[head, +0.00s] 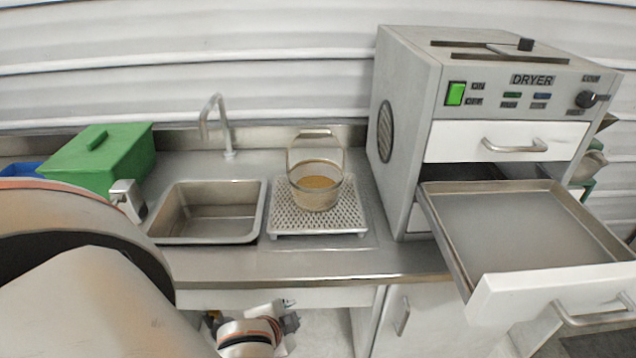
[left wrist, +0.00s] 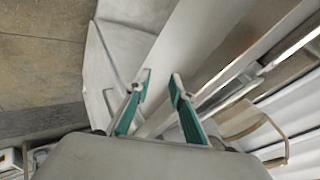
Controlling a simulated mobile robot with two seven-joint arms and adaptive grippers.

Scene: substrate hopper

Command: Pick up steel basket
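The steel basket (head: 316,190) stands upright on a perforated metal drain board (head: 285,225), right of the sink. It is a round mesh basket with a raised loop handle and tan material inside. My left gripper (left wrist: 161,76) shows in the left wrist view with its two green-sided fingers apart and nothing between them. In the head view, part of my arm fills the lower left, and an arm part shows below the counter edge, well below the basket; the fingertips are not clear there. My right gripper is not seen.
A sink (head: 212,212) with a faucet (head: 213,122) lies left of the basket. A green lidded box (head: 105,160) stands farther left. The dryer (head: 402,125) stands at right, with its lower drawer (head: 545,290) pulled out and jutting past the counter. The counter front (head: 310,262) is clear.

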